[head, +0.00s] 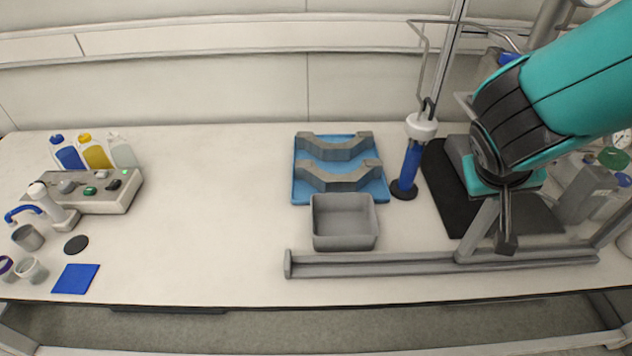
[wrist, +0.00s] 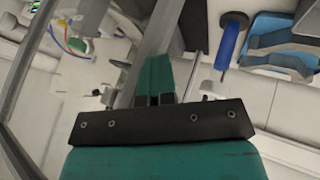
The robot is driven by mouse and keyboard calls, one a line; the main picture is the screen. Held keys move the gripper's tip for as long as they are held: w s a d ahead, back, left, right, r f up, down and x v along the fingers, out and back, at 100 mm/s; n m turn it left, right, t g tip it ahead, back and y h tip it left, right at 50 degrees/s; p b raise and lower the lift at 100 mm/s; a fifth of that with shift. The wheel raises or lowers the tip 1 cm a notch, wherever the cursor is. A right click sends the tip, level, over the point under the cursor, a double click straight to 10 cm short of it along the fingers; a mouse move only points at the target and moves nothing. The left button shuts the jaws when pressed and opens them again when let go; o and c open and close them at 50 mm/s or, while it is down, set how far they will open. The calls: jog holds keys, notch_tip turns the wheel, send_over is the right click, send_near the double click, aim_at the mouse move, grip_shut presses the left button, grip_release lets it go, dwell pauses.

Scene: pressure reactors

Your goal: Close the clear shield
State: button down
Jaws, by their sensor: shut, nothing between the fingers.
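The clear shield (head: 548,252) stands at the right end of the bench, on a grey rail (head: 375,264) along the front. Its grey frame shows, with an upright post (head: 483,228) at its left end; the transparent pane is hard to make out. The left part of the rail is empty. My gripper (head: 507,248) points down at the shield, close to the right of the post; I cannot tell whether it touches. In the wrist view my gripper (wrist: 155,85) has its teal fingers together with nothing between them, beside a long grey bar (wrist: 153,45).
A grey bin (head: 345,240) and a blue tray with grey cradles (head: 298,195) stand behind the rail's left part. A blue cylinder with a white top (head: 410,165) stands near the dark mat (head: 443,185). Bottles (head: 97,153) and a control box (head: 110,200) are far left. The left-centre bench is clear.

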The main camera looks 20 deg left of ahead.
jog(key=shift+d, duration=0.3)
dwell(0.4)
jog(key=shift+a, duration=0.1)
jog(key=s+a+r, duration=0.6)
jog(key=a+r, duration=0.1)
jog(key=r, duration=0.1)
jog(key=s+d+n+g+y, duration=0.2)
jog(key=s+g+y, duration=0.1)
jog(key=s, duration=0.5)
jog(key=s+d+r+n+g+y, duration=0.1)
jog(key=s+d+n+g+y, duration=0.2)
jog(key=s+y, duration=0.2)
jog(key=s+b, duration=0.1)
jog(key=s, duration=0.1)
jog(key=shift+s, duration=0.4)
jog(key=shift+d, duration=0.1)
